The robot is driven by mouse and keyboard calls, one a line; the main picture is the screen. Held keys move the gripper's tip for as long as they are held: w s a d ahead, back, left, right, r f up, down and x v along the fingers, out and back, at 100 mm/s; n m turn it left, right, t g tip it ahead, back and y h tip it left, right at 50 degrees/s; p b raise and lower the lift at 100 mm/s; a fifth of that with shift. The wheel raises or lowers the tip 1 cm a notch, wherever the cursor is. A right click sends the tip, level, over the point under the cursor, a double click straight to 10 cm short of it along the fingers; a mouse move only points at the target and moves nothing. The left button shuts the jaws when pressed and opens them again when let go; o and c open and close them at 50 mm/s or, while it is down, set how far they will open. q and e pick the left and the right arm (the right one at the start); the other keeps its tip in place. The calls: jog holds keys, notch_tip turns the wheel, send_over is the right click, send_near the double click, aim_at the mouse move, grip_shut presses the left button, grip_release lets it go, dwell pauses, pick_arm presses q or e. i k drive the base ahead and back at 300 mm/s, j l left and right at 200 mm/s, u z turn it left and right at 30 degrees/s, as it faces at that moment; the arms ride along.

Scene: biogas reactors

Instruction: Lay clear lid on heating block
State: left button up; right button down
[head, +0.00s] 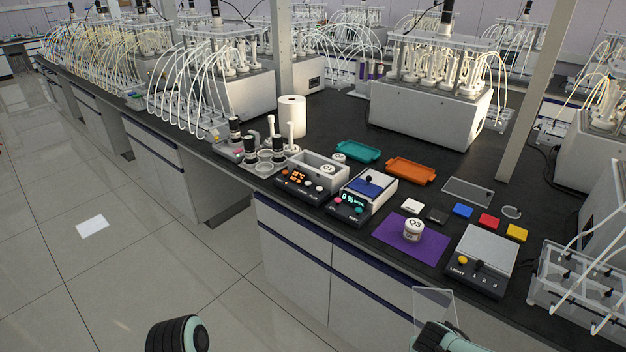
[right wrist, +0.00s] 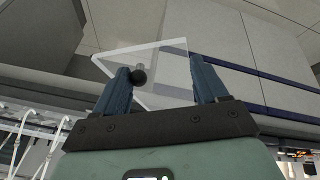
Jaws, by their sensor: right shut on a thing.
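My right gripper (head: 440,338) is at the bottom right of the head view, in front of the bench and below its top. It is shut on the clear lid (head: 434,305), a see-through square plate held tilted. In the right wrist view the lid (right wrist: 165,70) shows between and beyond the fingers (right wrist: 168,85), with a dark round knob (right wrist: 138,77) near the left finger. The heating block appears to be the grey open-topped box with an orange display (head: 299,176) on the bench, apart from the lid. A white-capped jar (head: 327,170) stands in it.
A blue-topped device (head: 368,187) stands right of the heating block. A white jar (head: 413,230) stands on a purple mat (head: 386,233). A grey plate device (head: 488,246), coloured squares and teal (head: 358,151) and orange (head: 410,169) trays share the bench.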

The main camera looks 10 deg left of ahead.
aim_at(318, 162)
jog(key=i+j, duration=0.15)
jog(key=j, duration=0.3)
jog(key=i+j+z, duration=0.1)
jog(key=j, duration=0.4)
jog(key=i+j, duration=0.15)
jog(key=j, duration=0.3)
jog(key=i+j+z, duration=0.15)
jog(key=j, duration=0.35)
jog(key=i+j, duration=0.1)
jog(key=j, duration=0.35)
jog(key=i+j+z, duration=0.1)
jog(key=j, duration=0.4)
